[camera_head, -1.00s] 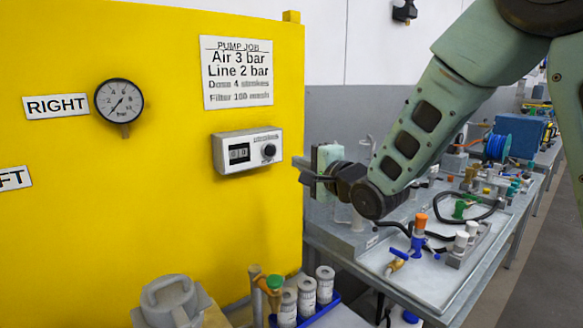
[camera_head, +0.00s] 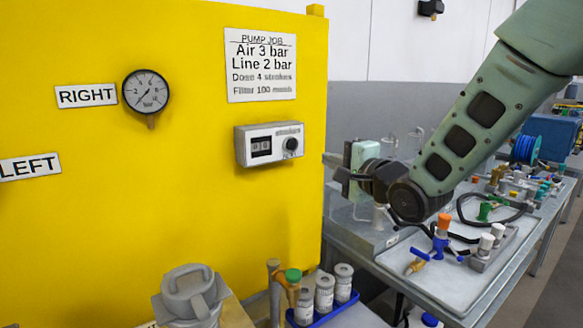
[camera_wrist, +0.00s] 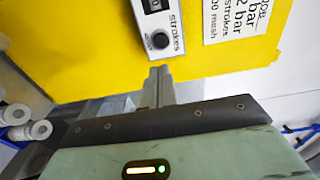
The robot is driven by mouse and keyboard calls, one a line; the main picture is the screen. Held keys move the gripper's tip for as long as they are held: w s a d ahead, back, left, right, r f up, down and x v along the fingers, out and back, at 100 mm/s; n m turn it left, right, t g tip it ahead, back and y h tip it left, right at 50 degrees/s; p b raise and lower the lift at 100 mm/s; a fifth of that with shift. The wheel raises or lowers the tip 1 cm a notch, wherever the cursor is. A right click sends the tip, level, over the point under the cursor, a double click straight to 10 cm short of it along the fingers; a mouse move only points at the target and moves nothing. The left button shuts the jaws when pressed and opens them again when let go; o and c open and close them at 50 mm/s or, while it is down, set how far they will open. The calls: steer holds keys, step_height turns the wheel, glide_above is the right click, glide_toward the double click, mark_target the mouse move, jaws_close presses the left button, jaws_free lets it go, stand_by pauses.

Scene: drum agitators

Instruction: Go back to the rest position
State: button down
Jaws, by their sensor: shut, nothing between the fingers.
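My arm reaches in from the upper right in the head view. My gripper (camera_head: 338,176) is shut and empty, just right of the yellow panel (camera_head: 215,215) edge. In the wrist view my gripper (camera_wrist: 160,72) shows its two fingers side by side, close below the stroke counter (camera_wrist: 157,28). In the head view the same grey stroke counter (camera_head: 268,145) with its black knob is fixed to the panel, left of my gripper and apart from it. Its digits are too small to read surely.
A grey bench (camera_head: 440,287) with valves, hoses and bottles runs along the right, below my arm. A grey-handled item (camera_head: 190,295) and a blue tray (camera_head: 335,312) of canisters stand low in front. A gauge (camera_head: 146,91) is on the panel.

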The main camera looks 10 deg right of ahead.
steer(key=s+a+f+n+g+h, duration=0.1)
steer(key=s+a+f+n+g, duration=0.35)
steer(key=s+f, duration=0.2)
steer(key=s+a+f+n+g+h, duration=0.1)
steer(key=s+a+f+n+g, duration=0.35)
steer(key=s+n, duration=0.2)
steer(key=s+d+f+n+g+h, duration=0.1)
steer(key=s+n+g, duration=0.3)
steer(key=s, duration=0.7)
steer(key=s+f+n+g+h, duration=0.2)
steer(key=s+n, duration=0.4)
steer(key=s, duration=0.5)
step_height(320, 180, down, 2)
steer(key=shift+d+f+n+g+b, duration=0.2)
steer(key=shift+d+n+g+b, duration=0.2)
steer(key=shift+g, duration=0.5)
steer(key=shift+a, duration=0.1)
